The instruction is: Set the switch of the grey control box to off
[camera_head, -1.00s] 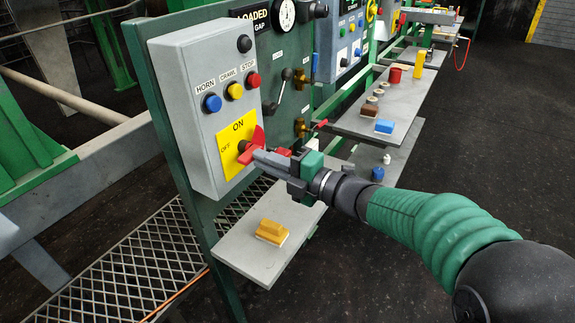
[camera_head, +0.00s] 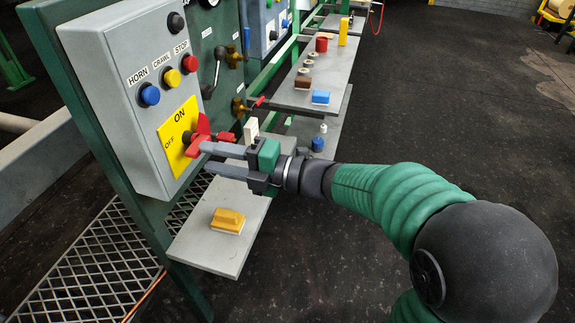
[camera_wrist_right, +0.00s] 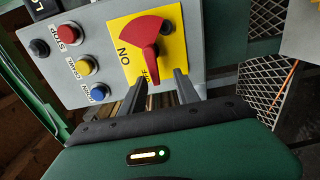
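The grey control box (camera_head: 130,100) stands at the left in the head view. Its yellow plate (camera_head: 176,125) reads ON at the top and OFF at the left. The red switch (camera_head: 203,126) sits on this plate. In the right wrist view, the red switch (camera_wrist_right: 147,32) has a broad fan-shaped part, and its narrow end lies by the OFF lettering, between the finger tips in the picture. My right gripper (camera_head: 206,158) is open with its fingertips at the switch; the fingers (camera_wrist_right: 161,76) are apart. I cannot tell whether they touch it. My left gripper is not in view.
Blue (camera_head: 149,94), yellow (camera_head: 172,78) and red (camera_head: 189,63) buttons are above the plate. A shelf with a yellow block (camera_head: 228,220) lies below my right gripper. Another shelf with small objects (camera_head: 320,97) is behind. Open dark floor lies to the right.

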